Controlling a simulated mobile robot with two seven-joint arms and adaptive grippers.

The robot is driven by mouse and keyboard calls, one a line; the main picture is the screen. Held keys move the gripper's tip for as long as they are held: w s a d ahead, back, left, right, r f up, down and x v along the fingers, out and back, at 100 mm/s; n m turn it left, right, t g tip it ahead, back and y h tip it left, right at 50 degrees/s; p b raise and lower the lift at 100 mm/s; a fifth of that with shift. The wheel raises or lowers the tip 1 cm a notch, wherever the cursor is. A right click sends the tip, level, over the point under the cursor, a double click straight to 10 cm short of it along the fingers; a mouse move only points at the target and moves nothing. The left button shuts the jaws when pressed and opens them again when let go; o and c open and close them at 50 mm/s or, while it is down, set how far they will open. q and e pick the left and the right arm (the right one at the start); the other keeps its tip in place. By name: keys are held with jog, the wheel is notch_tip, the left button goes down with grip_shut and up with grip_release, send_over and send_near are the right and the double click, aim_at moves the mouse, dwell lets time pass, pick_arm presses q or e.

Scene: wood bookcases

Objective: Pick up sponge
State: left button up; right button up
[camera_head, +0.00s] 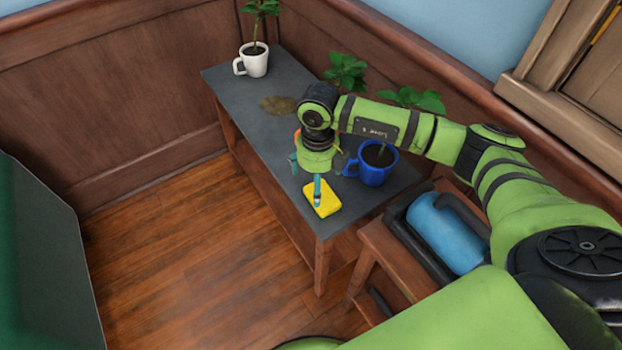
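A yellow sponge (327,206) lies flat on the dark grey table top (228,82), near its front corner. My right gripper (306,182), with teal fingers, reaches down over the table from above. One finger overlaps the sponge in the picture; the other is apart from it, further to the left and back. The gripper looks open with nothing between its fingers. I cannot tell whether the near finger touches the sponge. My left gripper is not in view.
A blue mug (370,173) with a plant stands just right of the gripper. A white mug (254,65) with a plant stands at the table's far end. A blue cylinder (447,235) lies on a lower wooden stand at right. The wood floor (190,265) at left is clear.

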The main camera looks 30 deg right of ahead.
jog(key=shift+f, duration=0.2)
jog(key=f, duration=0.2)
jog(key=shift+s+f, duration=0.35)
jog(key=shift+s, duration=0.05)
notch_tip(320, 180, down, 3)
jog(key=shift+r+p, duration=0.15)
jog(key=shift+p, duration=0.15)
jog(key=shift+w+f, duration=0.1)
jog(key=shift+f, duration=0.4)
jog(key=c, duration=0.8)
jog(key=shift+c, duration=0.2)
jog(key=shift+r, duration=0.25)
notch_tip(320, 180, up, 9)
jog(key=shift+f, duration=0.15)
jog(key=shift+r, duration=0.3)
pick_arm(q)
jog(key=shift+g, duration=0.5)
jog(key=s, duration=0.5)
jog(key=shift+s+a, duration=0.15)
pick_arm(e)
jog(key=shift+r, duration=0.15)
